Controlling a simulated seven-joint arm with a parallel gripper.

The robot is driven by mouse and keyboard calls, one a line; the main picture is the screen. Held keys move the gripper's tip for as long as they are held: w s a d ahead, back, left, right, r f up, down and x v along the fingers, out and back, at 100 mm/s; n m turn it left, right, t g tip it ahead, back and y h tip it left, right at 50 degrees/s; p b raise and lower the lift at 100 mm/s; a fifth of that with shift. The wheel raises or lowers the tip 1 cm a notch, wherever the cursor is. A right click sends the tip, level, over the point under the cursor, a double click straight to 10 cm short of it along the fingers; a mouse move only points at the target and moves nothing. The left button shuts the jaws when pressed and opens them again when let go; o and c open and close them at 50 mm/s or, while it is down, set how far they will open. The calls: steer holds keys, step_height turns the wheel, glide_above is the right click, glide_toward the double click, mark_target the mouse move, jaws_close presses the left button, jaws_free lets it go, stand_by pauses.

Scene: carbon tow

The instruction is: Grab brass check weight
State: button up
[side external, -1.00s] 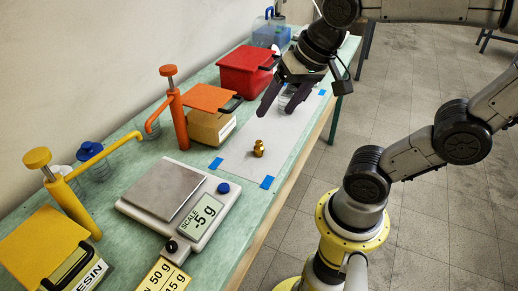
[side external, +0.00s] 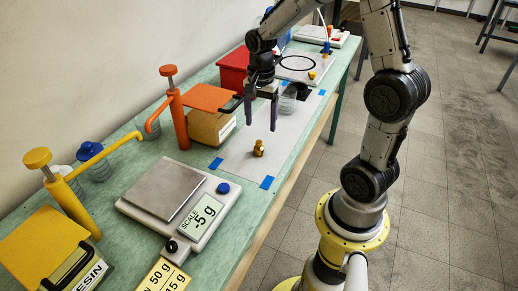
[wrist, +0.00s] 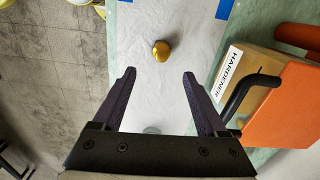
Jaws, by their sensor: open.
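The brass check weight (side external: 258,148) is small, gold and upright on the pale sheet (side external: 236,164) taped to the bench. In the wrist view the weight (wrist: 161,51) lies ahead of the fingertips, roughly centred between them. My gripper (side external: 261,126) is open and empty, its fingers pointing down above the sheet. In the wrist view its two dark fingers (wrist: 160,73) are spread wide with nothing between the tips. The gap in height between the fingertips and the weight is hard to judge.
A scale (side external: 212,230) reading -5 g stands nearer the camera. An orange-lidded hardener box (wrist: 270,100) with a black handle is close beside my gripper. An orange pump (side external: 180,122) and a red bin (side external: 234,68) stand along the wall side.

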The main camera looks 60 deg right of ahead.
mark_target(259, 142)
step_height(259, 142, down, 3)
steer(key=shift+f, duration=0.15)
steer(key=shift+a+f, duration=0.2)
steer(key=shift+f, duration=1.15)
steer(key=shift+a+f, duration=0.2)
steer(key=shift+f, duration=1.1)
steer(key=shift+w, duration=0.1)
jaws_close()
